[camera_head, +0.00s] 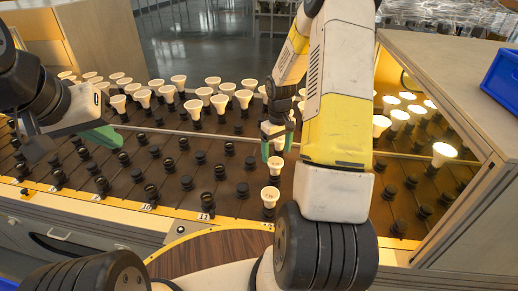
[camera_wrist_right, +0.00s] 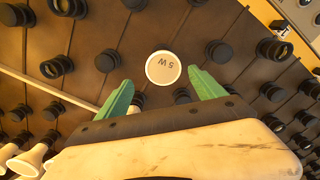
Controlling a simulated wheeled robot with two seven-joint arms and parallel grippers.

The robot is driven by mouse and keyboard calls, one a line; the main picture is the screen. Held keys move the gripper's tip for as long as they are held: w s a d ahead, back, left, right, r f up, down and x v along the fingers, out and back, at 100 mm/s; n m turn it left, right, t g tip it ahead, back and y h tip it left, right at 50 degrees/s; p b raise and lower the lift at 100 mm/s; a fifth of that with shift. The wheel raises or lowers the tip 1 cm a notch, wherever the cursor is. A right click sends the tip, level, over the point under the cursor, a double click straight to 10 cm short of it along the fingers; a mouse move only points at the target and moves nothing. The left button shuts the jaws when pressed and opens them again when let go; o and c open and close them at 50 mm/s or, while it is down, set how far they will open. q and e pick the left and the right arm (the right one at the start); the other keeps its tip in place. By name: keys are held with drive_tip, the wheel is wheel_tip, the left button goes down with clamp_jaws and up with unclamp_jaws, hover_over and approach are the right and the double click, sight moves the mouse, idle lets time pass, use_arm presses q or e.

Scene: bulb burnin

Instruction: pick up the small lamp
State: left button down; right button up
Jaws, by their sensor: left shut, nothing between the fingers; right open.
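My left gripper (camera_head: 103,138) is shut and empty over the rack's left part.
Rows of black sockets fill the rack (camera_head: 225,170), with several larger white lamps (camera_head: 178,82) behind. Lit lamps (camera_head: 443,152) stand in the wooden enclosure (camera_head: 440,75) at right. A blue bin (camera_head: 503,80) sits on top of it. A round wooden surface (camera_head: 210,255) is in front.

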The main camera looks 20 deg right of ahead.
sight(274, 167)
drive_tip(key=f, duration=0.7)
drive_tip(key=shift+s+a+f, duration=0.15)
drive_tip(key=shift+a+f, duration=0.2)
drive_tip(key=shift+f, duration=0.05)
drive_tip(key=shift+c, duration=0.5)
drive_tip(key=c, duration=1.4)
